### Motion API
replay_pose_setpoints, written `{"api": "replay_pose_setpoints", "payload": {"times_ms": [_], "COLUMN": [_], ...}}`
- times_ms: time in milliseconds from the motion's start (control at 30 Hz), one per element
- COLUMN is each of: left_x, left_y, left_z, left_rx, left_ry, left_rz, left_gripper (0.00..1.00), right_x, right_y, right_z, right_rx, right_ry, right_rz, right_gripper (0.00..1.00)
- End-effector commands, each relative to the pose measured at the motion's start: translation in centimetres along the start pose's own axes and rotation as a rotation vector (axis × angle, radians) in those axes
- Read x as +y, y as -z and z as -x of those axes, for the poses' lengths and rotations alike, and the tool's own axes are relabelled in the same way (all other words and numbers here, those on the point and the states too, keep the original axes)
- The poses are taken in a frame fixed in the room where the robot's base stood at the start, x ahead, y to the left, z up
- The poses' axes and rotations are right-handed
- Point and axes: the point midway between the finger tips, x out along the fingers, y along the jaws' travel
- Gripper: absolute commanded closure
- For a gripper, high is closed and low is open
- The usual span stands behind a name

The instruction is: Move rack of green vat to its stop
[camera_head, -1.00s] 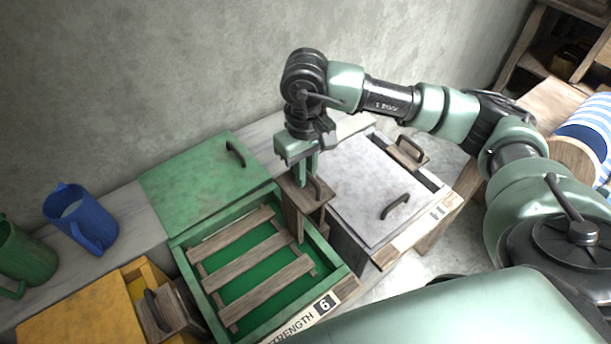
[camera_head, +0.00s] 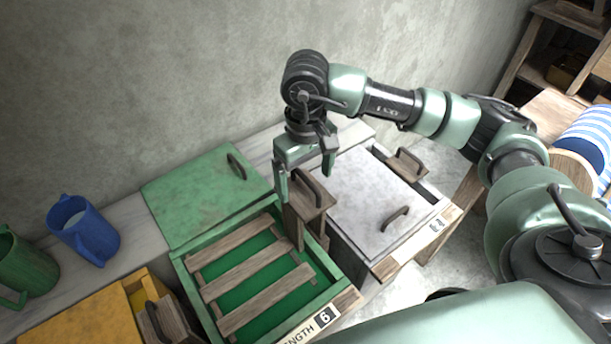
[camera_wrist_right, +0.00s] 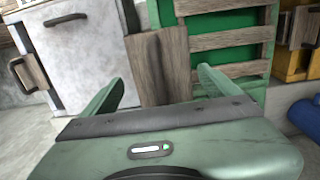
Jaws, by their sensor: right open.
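The green vat (camera_head: 184,284) stands open, with its green lid (camera_head: 205,195) lying behind it. Its slatted wooden rack (camera_head: 250,268) lies inside over green liquid. The rack's upright wooden end piece with a dark curved handle (camera_head: 311,187) rises at the vat's right side. My right gripper (camera_head: 304,176) is open, its two fingers apart on either side of the top of that end piece. In the right wrist view, the wooden end piece (camera_wrist_right: 158,62) shows between the spread fingers. I cannot tell whether either finger touches it. My left gripper is not in view.
A grey vat with a closed lid (camera_head: 362,200) and its own wooden handle piece (camera_head: 408,164) stands close on the right. A yellow vat (camera_head: 85,318) is at lower left. The wall is behind.

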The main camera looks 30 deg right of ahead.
Motion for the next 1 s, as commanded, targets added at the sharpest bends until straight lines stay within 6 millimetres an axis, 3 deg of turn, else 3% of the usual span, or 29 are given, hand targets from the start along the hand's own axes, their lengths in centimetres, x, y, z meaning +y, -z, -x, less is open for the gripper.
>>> {"api": "replay_pose_setpoints", "payload": {"times_ms": [267, 800, 1000], "left_x": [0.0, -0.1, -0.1], "left_y": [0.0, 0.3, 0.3], "left_z": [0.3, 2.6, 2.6], "left_rx": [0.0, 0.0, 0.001], "left_ry": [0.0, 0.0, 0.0], "left_rz": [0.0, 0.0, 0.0], "left_gripper": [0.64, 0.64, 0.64], "right_x": [0.0, 0.0, 0.0], "right_y": [0.0, 0.0, -0.1], "right_z": [0.6, 6.7, 6.9], "right_rx": [-0.001, 0.0, -0.003], "right_ry": [-0.001, -0.001, 0.0], "right_rz": [0.0, 0.001, 0.001], "right_gripper": [0.09, 0.09, 0.09]}}
